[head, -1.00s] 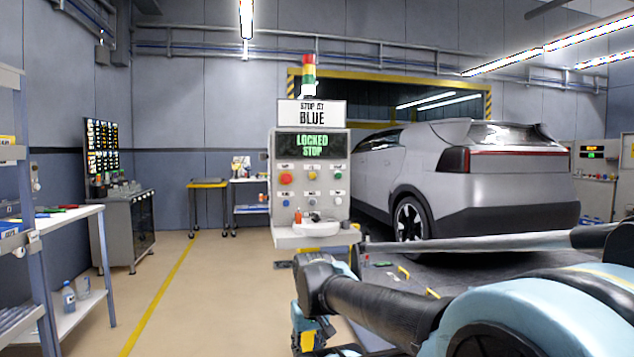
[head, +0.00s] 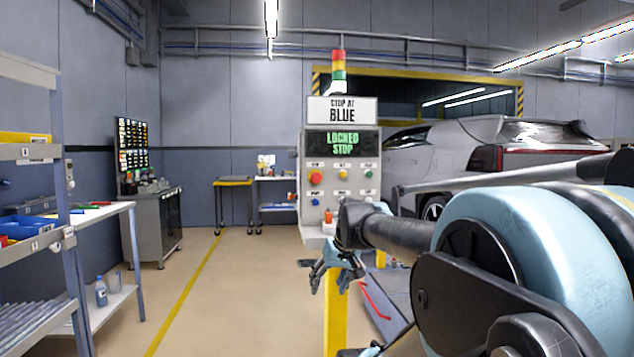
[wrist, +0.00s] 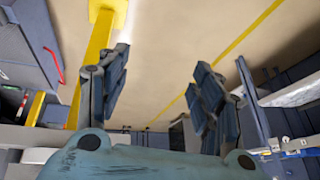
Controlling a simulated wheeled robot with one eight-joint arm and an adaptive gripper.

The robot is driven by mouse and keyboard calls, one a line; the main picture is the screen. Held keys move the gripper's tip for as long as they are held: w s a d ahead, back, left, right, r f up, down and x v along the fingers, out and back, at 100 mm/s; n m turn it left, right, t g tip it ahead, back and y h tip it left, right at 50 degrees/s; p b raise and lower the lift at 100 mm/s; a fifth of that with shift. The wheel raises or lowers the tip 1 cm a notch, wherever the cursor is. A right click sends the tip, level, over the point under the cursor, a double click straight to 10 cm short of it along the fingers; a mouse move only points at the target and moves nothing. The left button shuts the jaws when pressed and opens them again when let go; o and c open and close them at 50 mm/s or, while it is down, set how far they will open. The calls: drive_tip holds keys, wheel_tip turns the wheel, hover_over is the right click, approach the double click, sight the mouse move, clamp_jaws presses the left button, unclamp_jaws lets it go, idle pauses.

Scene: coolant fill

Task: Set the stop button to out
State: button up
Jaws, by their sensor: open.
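The red stop button (head: 315,178) sits at the left of the upper row on the grey control panel (head: 309,215). The panel's screen (head: 341,143) reads "LOCKED STOP" in green, and the sign (head: 342,110) above it reads "STOP AT BLUE". My gripper (head: 335,280) is below and in front of the panel, apart from the button. In the wrist view my gripper (wrist: 160,95) shows both fingers spread with nothing between them. My arm covers the panel's lower right. How far the button stands out cannot be told.
A yellow post (head: 336,322) stands close beside my gripper. A silver car (head: 480,150) is behind my arm at the right. A shelf rack (head: 68,235) and a white bench (head: 105,213) stand at the left. The floor between bench and panel is clear.

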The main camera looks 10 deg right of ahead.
drive_tip(key=w+r+t+y, duration=0.1)
drive_tip(key=w+r+t, duration=0.2)
drive_tip(key=w+r, duration=1.15)
drive_tip(key=t, duration=0.5)
approach(317, 177)
drive_tip(key=shift+m, duration=0.4)
drive_tip(key=x, duration=0.9)
drive_tip(key=shift+w+f, duration=0.2)
drive_tip(key=shift+w, duration=0.05)
drive_tip(key=shift+c, duration=0.4)
